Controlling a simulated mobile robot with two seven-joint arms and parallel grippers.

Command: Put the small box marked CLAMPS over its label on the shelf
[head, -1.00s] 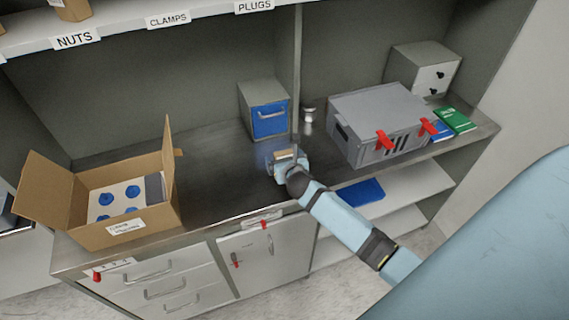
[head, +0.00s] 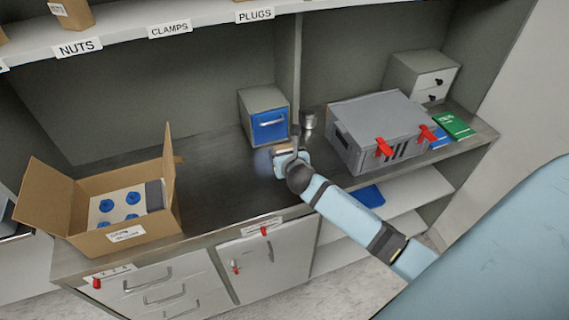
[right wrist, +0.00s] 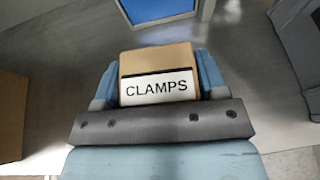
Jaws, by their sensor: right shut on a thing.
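The small brown box marked CLAMPS (right wrist: 158,62) sits between the two fingers of my right gripper (right wrist: 158,85), its white label facing the right wrist camera. In the head view my right gripper (head: 288,156) is shut on this box over the dark worktop, and the box is mostly hidden by the gripper. I cannot tell whether the box still touches the worktop. The CLAMPS label (head: 170,30) is on the front edge of the upper shelf (head: 215,22), between the NUTS and PLUGS labels. My left gripper is not in view.
A brown box (head: 67,165) stands above the NUTS label (head: 78,47). The PLUGS label (head: 255,15) is to the right. An open carton (head: 150,232), blue-fronted cabinet (head: 268,127) and grey case (head: 355,155) stand on the worktop (head: 215,195). A vertical divider (head: 297,70) rises behind my gripper.

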